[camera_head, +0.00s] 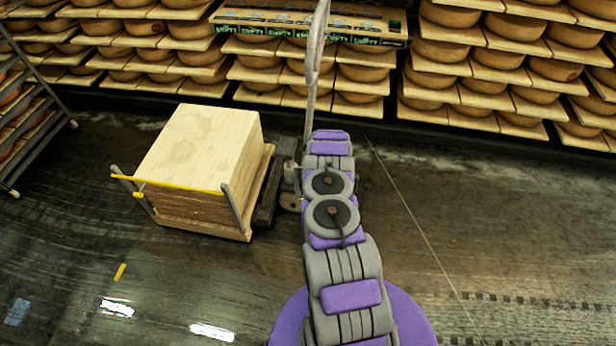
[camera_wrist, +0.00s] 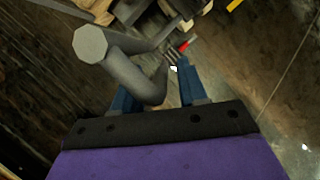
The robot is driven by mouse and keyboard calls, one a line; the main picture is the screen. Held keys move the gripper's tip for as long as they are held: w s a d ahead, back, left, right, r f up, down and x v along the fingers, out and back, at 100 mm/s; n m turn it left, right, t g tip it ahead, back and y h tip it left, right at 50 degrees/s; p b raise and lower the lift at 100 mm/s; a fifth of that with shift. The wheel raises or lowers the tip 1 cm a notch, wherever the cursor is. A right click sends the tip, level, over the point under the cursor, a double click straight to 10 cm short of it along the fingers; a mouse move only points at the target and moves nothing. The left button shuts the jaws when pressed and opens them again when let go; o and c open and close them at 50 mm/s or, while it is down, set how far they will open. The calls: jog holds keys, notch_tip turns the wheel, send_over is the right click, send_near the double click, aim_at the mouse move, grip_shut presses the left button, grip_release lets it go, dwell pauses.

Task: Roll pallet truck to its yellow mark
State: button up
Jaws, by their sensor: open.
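The pallet truck (camera_head: 290,190) stands in the middle of the head view, partly hidden behind my arm. Its tall grey handle (camera_head: 313,75) rises to the top edge. A big pale wooden block (camera_head: 205,140) sits on a wooden pallet (camera_head: 195,226) at the truck's left. A short yellow mark (camera_head: 119,272) lies on the floor at lower left. In the wrist view a thick grey bent bar (camera_wrist: 125,65), seemingly the handle, passes between the blue fingers of my gripper (camera_wrist: 153,80). The gripper is open; I cannot tell whether it touches the bar. My arm hides the gripper in the head view.
Shelves of cheese wheels (camera_head: 480,70) line the back wall. A rack (camera_head: 30,125) stands at far left. A yellow bar (camera_head: 165,183) on grey posts runs along the block's near side. The dark floor is clear at lower left and right.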

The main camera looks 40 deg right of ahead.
jog(key=shift+c, duration=0.4)
grip_shut()
